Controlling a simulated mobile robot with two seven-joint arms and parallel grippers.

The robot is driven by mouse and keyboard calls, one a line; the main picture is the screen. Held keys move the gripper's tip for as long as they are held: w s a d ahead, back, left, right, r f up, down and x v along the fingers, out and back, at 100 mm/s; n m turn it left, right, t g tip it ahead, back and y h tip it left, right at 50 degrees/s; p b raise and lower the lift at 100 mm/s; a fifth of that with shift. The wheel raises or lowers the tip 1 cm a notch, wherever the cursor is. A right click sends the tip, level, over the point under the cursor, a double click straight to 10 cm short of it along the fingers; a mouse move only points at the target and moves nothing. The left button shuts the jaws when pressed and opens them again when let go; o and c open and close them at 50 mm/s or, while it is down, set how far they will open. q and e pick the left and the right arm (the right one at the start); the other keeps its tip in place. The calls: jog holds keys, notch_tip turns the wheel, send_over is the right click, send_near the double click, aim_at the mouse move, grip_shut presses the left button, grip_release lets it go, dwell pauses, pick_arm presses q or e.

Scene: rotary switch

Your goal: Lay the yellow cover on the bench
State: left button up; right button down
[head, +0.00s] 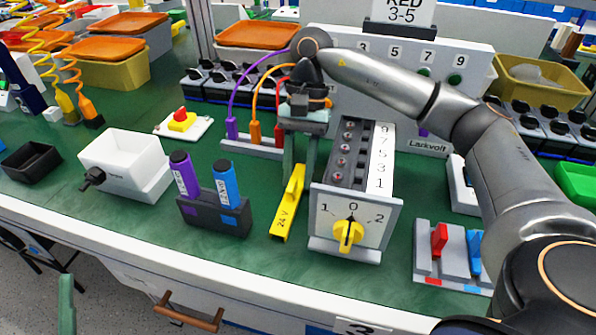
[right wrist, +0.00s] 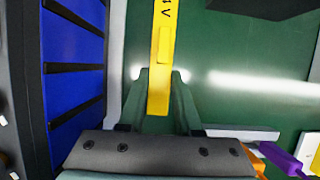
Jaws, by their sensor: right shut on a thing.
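The yellow cover (head: 287,208), a long narrow piece marked 24 V, is tilted just left of the rotary switch (head: 355,215). My right gripper (head: 298,172) points down and is shut on its upper part. In the right wrist view the cover (right wrist: 163,45) runs up from between the green fingers (right wrist: 159,90). Its lower end is close to the green bench (head: 262,262); I cannot tell whether it touches. The switch has a yellow knob at 0 and bare terminals on top. A green fingertip of my left gripper (head: 66,303) shows at the lower left; its opening is hidden.
A dark holder (head: 215,213) with purple and blue cylinders stands left of the cover. A white box (head: 128,165) is farther left. Purple, orange and red leads (head: 255,130) stand behind. A grey block with red and blue levers (head: 452,260) is at right. Bench between holder and switch is narrow.

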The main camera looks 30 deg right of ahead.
pick_arm(q)
jog(key=shift+s+r, duration=0.1)
jog(key=shift+r, duration=0.1)
pick_arm(e)
jog(key=c, duration=0.6)
grip_release()
jog(key=shift+r, duration=0.1)
jog(key=p+v, duration=0.2)
jog(key=v, duration=0.6)
pick_arm(q)
notch_tip(320, 180, down, 25)
jog(key=a+n+g+y+p, duration=0.1)
jog(key=n+g+y, duration=0.4)
jog(key=g, duration=0.5)
jog(key=shift+s+a+n+y+p, duration=0.15)
jog(key=shift+s+n+y+p, duration=0.2)
jog(key=shift+y+p, duration=0.4)
pick_arm(e)
jog(key=v, duration=0.4)
